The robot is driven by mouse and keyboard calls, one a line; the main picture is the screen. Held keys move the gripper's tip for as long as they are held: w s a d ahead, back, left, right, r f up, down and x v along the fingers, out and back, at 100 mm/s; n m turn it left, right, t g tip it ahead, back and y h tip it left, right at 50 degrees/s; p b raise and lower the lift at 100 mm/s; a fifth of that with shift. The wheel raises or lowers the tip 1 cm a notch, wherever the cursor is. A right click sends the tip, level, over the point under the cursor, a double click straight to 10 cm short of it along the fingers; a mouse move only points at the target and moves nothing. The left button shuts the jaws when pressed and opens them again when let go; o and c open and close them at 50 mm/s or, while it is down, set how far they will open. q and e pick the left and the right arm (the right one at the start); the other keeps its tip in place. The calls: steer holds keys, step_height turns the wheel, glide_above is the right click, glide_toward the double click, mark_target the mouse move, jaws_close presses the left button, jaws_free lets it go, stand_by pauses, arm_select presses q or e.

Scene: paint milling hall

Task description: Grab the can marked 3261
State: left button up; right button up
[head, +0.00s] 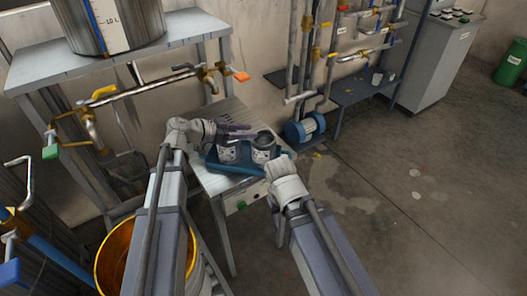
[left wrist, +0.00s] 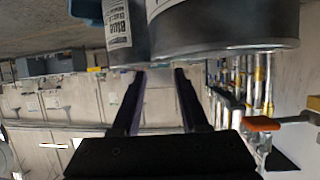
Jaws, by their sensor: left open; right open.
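Two dark grey cans with white labels stand side by side on a blue tray (head: 222,168) in the head view: a left can (head: 228,152) and a right can (head: 263,150). Their numbers are too small to read, so I cannot tell which is 3261. My left gripper (head: 247,131) is open beside the cans' upper parts. In the left wrist view its two fingers (left wrist: 160,72) are apart with nothing between them; a labelled can (left wrist: 118,28) and a larger-looking, nearer can (left wrist: 225,30) lie just beyond the tips. My right gripper (head: 275,165) is near the tray's right front; its fingers are hidden.
The tray rests on a small metal table (head: 240,190). A yellow bucket (head: 113,258) stands below left. A shelf with a large steel vessel (head: 110,22) and valved pipes (head: 150,90) are at the left. A blue pump (head: 305,128) is behind.

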mark_target(264, 133)
arm_select(q)
steer(key=shift+f+b+x, duration=0.15)
steer(key=shift+b+x, duration=0.5)
steer(key=shift+x, duration=0.75)
steer(key=shift+f+b+x, duration=0.15)
steer(key=shift+b+x, duration=0.45)
steer(key=shift+x, duration=0.8)
steer(key=shift+w+a, duration=0.1)
steer(key=shift+a, duration=0.15)
jaws_close()
